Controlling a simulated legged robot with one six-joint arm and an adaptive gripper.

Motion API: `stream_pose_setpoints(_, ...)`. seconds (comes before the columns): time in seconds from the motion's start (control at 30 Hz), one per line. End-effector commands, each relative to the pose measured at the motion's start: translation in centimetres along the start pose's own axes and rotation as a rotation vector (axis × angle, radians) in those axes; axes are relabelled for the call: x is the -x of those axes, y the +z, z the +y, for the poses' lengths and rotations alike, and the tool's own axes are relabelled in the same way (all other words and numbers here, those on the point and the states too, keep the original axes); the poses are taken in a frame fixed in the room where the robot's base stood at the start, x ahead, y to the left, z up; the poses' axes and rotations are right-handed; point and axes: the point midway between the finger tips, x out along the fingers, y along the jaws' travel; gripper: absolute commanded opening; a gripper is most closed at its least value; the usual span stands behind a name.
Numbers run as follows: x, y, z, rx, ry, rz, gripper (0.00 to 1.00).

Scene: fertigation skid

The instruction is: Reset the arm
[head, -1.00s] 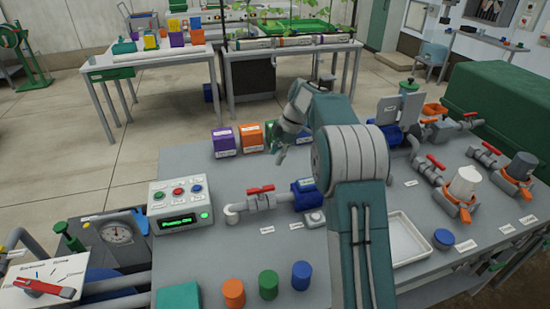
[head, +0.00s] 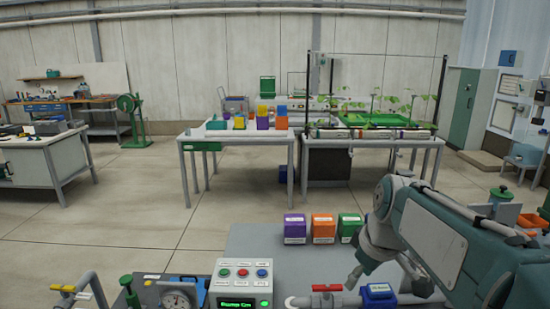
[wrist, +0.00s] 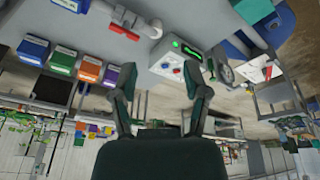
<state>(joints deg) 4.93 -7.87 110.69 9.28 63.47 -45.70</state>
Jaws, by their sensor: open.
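My arm (head: 440,235) stands at the right of the head view, folded with its wrist low over the grey bench. My gripper (head: 362,278) hangs above the bench, near the blue motor block (head: 378,292) and the red-handled valve (head: 327,289). In the wrist view my gripper (wrist: 162,90) has its two dark fingers spread apart, with nothing between them. The fingertips are partly hard to make out in the head view.
A control box (head: 244,283) with buttons and a green display sits on the bench. Purple (head: 295,228), orange (head: 323,228) and green (head: 350,227) boxes stand behind the valve.

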Motion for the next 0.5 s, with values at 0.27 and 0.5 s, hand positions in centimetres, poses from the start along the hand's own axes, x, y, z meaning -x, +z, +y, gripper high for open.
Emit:
stream_pose_setpoints(0.27,1.5,6.2,-5.7,-0.294,0.112,0.067,0.6)
stream_pose_setpoints(0.5,0.7,11.3,-9.4,-0.528,0.178,0.152,0.6)
